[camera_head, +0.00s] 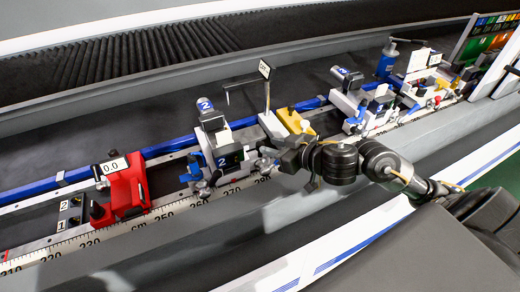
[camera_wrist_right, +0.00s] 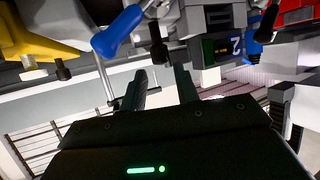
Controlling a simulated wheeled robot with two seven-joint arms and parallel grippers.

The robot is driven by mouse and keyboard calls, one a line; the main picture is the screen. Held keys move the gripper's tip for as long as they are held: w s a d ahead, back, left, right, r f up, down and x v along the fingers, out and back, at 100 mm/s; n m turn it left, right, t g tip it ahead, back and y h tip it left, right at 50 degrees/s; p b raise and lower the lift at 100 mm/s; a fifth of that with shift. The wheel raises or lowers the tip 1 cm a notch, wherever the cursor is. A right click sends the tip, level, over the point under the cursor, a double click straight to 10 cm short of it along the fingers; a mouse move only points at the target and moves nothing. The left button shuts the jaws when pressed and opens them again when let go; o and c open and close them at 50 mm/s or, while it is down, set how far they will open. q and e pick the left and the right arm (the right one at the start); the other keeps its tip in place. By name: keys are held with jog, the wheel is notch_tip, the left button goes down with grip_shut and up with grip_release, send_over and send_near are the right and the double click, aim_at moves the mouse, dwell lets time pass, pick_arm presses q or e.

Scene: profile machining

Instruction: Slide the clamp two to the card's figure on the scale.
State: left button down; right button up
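Clamp two (camera_head: 222,150) is a white and grey block with blue "2" labels, standing upright on the rail. It also shows in the right wrist view (camera_wrist_right: 222,48), upside down. The scale (camera_head: 180,212) is a white strip with black figures along the rail's near edge. A small white card (camera_head: 264,69) stands on a thin post behind the clamp; its writing is too small to read. My right gripper (camera_head: 272,157) is at the clamp's right side. In the right wrist view its fingers (camera_wrist_right: 160,86) are apart, with a dark knob just beyond them. My left gripper is out of view.
A red stop (camera_head: 125,187) with a "0.0" display stands left of the clamp. A yellow block (camera_head: 296,121) is just right of it, and another white clamp unit (camera_head: 350,98) stands farther right. The scale stretch between red stop and clamp is clear.

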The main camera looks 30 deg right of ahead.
aim_at(263, 144)
jog(key=x, duration=0.5)
jog(key=shift+w+a, duration=0.15)
jog(key=shift+c, duration=0.3)
grip_shut()
